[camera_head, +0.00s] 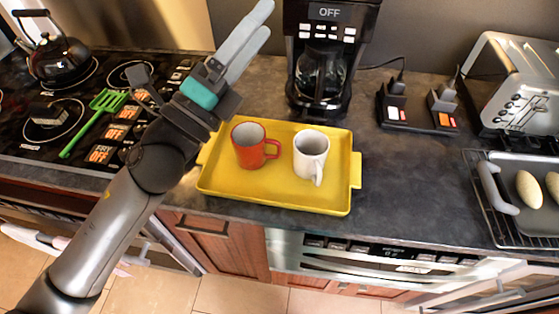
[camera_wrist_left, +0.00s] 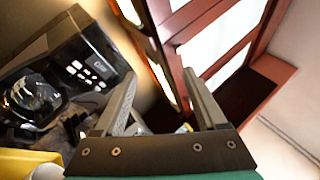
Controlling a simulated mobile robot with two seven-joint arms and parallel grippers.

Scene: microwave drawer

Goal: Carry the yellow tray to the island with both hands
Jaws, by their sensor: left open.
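The yellow tray (camera_head: 275,197) lies flat on the dark counter in the head view, with a short handle at each end. An orange-red mug (camera_head: 247,148) and a white mug (camera_head: 310,156) stand upright on it. My left gripper (camera_head: 262,22) is raised above the counter behind the tray's left end, left of the coffee maker. It is open and empty, and does not touch the tray. In the left wrist view its two fingers (camera_wrist_left: 160,95) stand apart, and a strip of yellow, likely the tray, (camera_wrist_left: 22,163) shows at the lower left. My right gripper is out of view.
The black coffee maker (camera_head: 321,60) stands behind the tray and also shows in the left wrist view (camera_wrist_left: 60,75). A stove (camera_head: 60,120) with a kettle (camera_head: 58,58) and green spatula (camera_head: 100,108) is at left. Power outlets (camera_head: 418,112), a toaster (camera_head: 515,85) and a rack (camera_head: 520,225) are at right.

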